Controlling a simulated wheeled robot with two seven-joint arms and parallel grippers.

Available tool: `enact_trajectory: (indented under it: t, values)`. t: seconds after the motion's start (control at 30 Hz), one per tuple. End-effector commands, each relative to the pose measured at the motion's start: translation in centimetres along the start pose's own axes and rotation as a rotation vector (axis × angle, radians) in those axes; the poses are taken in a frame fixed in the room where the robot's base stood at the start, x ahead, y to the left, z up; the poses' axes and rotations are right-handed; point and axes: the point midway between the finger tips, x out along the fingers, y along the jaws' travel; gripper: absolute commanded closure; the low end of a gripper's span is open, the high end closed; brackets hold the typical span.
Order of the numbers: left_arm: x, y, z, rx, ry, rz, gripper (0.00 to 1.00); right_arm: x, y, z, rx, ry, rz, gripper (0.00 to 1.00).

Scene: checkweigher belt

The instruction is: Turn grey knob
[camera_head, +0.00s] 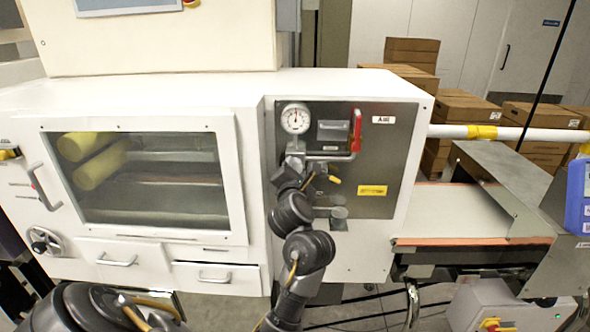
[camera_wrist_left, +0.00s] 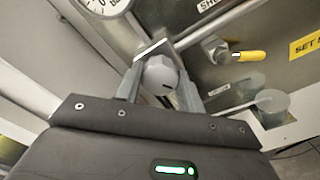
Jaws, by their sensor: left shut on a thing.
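The grey knob (camera_wrist_left: 160,75) shows in the left wrist view as a rounded grey piece with a dark mark on its face. It sits on the grey metal panel (camera_head: 385,140), just below the gauge. My left gripper (camera_head: 293,163) reaches up to the panel in the head view and covers most of the knob there. In the left wrist view its fingers (camera_wrist_left: 160,88) stand on both sides of the knob and are shut on it. My right gripper is in neither view.
A round gauge (camera_head: 295,118) is just above the gripper. A red handle (camera_head: 356,130), a small yellow-handled valve (camera_wrist_left: 250,56) and a cup-like fitting (camera_head: 338,213) are close on the right. A conveyor belt (camera_head: 455,212) runs at the right.

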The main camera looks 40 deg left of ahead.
Motion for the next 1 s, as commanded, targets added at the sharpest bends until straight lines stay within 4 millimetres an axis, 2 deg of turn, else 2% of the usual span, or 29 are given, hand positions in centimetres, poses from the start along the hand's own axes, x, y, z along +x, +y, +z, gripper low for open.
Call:
enact_trajectory:
  t: [0.6,0.63,0.77,1.0]
  values:
    - [0.0,-0.14,-0.07,0.041,0.001,-0.003,0.85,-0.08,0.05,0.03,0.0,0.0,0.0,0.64]
    - [0.0,-0.14,-0.06,0.041,0.001,-0.003,0.58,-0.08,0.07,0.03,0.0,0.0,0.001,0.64]
    - [0.0,-0.11,-0.05,0.041,0.001,-0.002,0.41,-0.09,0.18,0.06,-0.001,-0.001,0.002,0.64]
    - [0.0,-0.05,-0.02,0.041,0.0,-0.001,0.41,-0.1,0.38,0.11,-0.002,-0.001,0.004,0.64]
